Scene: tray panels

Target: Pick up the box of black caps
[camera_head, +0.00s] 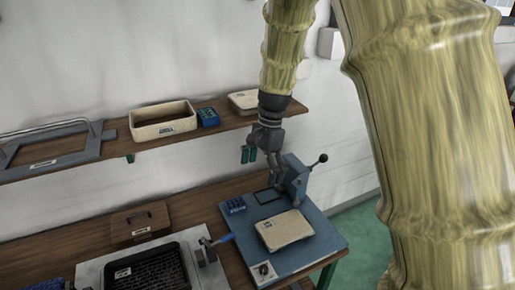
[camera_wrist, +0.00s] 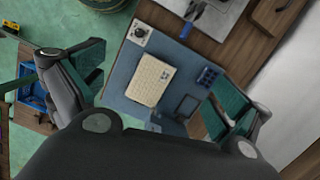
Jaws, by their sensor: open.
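My gripper (camera_head: 261,158) is open and empty, with its fingers spread above the blue fixture plate. The wrist view shows its two green-padded fingers on either side. Small blue boxes with dark contents are in view. One (camera_head: 233,206) stands on the blue plate, left of a cream tray, and also shows in the wrist view (camera_wrist: 208,75) near the right finger. Another (camera_head: 208,117) stands on the wall shelf. I cannot read their labels or tell which holds black caps.
The blue plate (camera_head: 325,241) carries a cream tray (camera_head: 285,231), a lever press (camera_head: 297,180) and a dial. The shelf (camera_head: 110,150) holds a cream bin (camera_head: 163,119). A black gridded tray (camera_head: 150,273) and a brown box (camera_head: 140,222) stand left on the bench.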

